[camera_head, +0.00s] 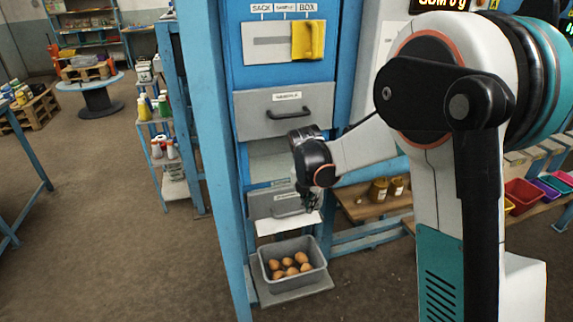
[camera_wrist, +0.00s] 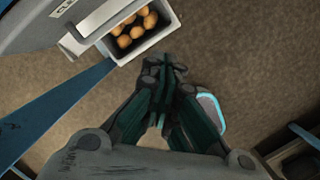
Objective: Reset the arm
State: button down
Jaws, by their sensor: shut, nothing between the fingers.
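My arm reaches from the right of the head view towards the blue cabinet, bent at the wrist. My gripper (camera_head: 308,203) points down in front of the cabinet's lower grey drawer (camera_head: 262,204). In the wrist view my gripper (camera_wrist: 168,72) has its fingers together with nothing between them. Below it, a grey bin (camera_head: 293,275) holds several round brown items (camera_head: 289,264). The bin also shows at the top of the wrist view (camera_wrist: 150,46), apart from the fingers.
A wooden bench (camera_head: 370,204) with jars stands to the right, with coloured bins (camera_head: 524,194) further right. Open floor (camera_head: 95,200) lies to the left.

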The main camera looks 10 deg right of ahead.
jog(key=s+d+r+m+t, duration=0.1)
jog(key=s+r+m+t, duration=0.1)
jog(key=s+r+m, duration=1.15)
jog(key=s+m+t+y, duration=0.1)
jog(key=s+m+t, duration=0.2)
jog(key=s+m, duration=1.2)
jog(key=shift+s+r+y, duration=0.3)
jog(key=shift+s, duration=0.45)
